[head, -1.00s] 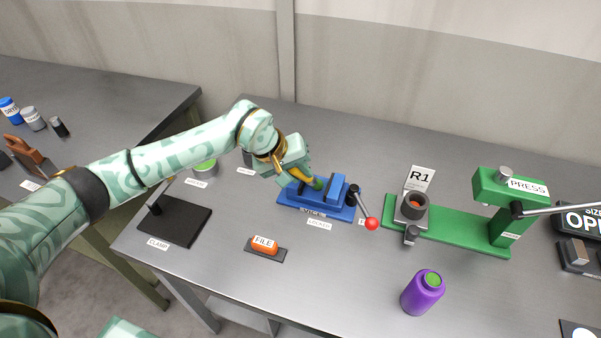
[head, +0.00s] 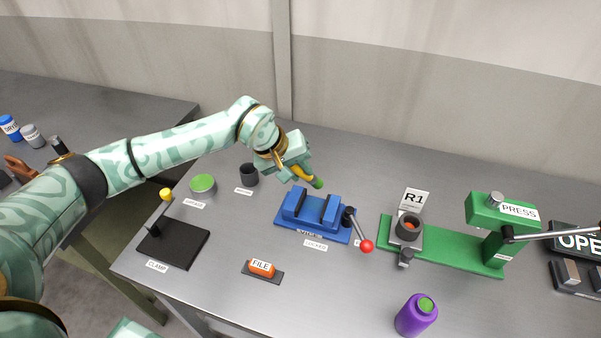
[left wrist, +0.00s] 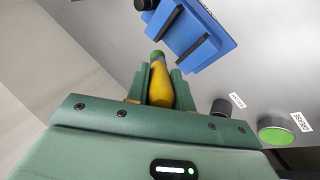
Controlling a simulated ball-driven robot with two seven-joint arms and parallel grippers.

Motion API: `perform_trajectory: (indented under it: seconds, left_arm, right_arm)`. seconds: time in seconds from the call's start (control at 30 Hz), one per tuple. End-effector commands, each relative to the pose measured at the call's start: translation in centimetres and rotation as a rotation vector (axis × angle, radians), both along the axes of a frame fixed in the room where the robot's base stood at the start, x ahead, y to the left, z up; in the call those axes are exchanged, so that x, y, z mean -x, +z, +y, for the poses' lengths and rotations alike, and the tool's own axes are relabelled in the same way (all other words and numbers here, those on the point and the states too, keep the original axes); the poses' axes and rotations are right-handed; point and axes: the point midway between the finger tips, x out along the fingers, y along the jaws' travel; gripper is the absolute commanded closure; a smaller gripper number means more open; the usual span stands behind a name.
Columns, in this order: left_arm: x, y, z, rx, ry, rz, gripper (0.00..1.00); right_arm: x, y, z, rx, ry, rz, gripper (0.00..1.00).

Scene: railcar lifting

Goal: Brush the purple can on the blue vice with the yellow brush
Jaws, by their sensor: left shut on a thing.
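My left gripper (head: 303,172) is shut on the yellow brush (head: 302,173), whose green tip points down and to the right. The brush hangs just behind the blue vice (head: 301,228), apart from it in the picture. In the left wrist view the brush (left wrist: 160,85) stands between the fingers, and the vice (left wrist: 187,38) lies beyond its tip. The vice jaws show an empty gap. The purple can (head: 411,320) with a green top stands upright at the table's front right, not on the vice. My right gripper is not in view.
A green press (head: 450,246) stands right of the vice. The vice's red-knobbed lever (head: 366,246) sticks out toward it. Bare table lies in front of the vice.

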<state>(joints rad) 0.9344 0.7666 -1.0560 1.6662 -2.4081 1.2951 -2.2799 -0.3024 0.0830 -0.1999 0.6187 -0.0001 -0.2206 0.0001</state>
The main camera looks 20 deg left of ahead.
Motion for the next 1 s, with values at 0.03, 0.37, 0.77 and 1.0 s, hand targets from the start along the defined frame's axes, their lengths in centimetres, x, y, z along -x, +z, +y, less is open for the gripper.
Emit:
perform_trajectory:
  seconds: [0.03,0.37,0.77,1.0]
  left_arm:
    - [0.0,0.9,0.1,0.0,0.001,-0.003,0.99]
    - [0.0,2.3,0.5,0.0,0.009,-0.001,0.99]
    - [0.0,2.2,0.4,0.0,0.009,-0.001,0.99]
    - [0.0,2.2,0.4,0.0,0.009,-0.001,0.99]
  right_arm:
    - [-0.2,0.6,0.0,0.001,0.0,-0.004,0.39]
    - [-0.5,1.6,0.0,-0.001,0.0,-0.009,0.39]
    - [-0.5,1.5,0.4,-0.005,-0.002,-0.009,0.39]
    - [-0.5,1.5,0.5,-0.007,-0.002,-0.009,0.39]
